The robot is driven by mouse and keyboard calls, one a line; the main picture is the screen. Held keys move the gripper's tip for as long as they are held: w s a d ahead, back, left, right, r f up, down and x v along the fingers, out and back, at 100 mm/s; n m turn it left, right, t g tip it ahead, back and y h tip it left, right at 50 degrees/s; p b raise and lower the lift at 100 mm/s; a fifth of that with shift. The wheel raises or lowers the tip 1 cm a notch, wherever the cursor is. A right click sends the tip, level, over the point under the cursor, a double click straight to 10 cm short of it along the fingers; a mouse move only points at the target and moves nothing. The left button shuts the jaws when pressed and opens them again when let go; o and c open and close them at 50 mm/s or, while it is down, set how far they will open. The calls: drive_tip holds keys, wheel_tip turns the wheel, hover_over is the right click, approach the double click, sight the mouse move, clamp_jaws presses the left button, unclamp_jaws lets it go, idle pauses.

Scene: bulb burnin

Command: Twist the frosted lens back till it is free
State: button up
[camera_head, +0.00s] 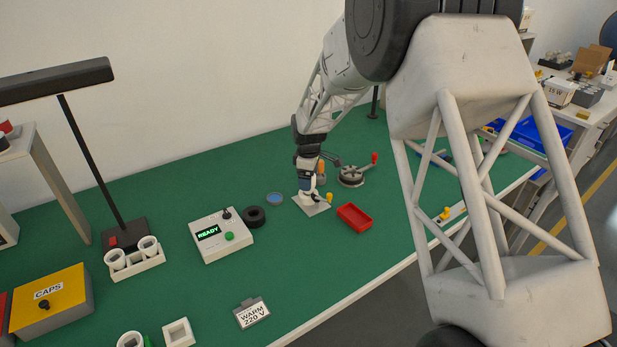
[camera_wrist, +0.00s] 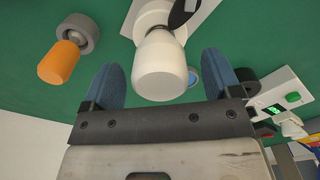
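The frosted lens (camera_wrist: 160,68) is a white, rounded, bulb-like piece. It sits on a white round base on a pale plate (camera_wrist: 202,8), which also shows in the head view (camera_head: 318,209). In the wrist view my gripper (camera_wrist: 165,85) is open, with one blue finger pad on each side of the lens. Green shows between the lens and both pads, so I see no contact. In the head view my gripper (camera_head: 307,183) points down over the plate, and the arm end largely hides the lens there.
An orange-topped piece in a grey ring (camera_wrist: 60,58) stands close by. A red tray (camera_head: 354,218), a round grey fixture with a red knob (camera_head: 351,176), a black ring (camera_head: 255,217), a blue disc (camera_head: 274,198) and a READY box (camera_head: 221,236) surround the plate.

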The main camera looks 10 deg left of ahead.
drive_tip(key=shift+r, duration=0.15)
drive_tip(key=shift+r, duration=3.8)
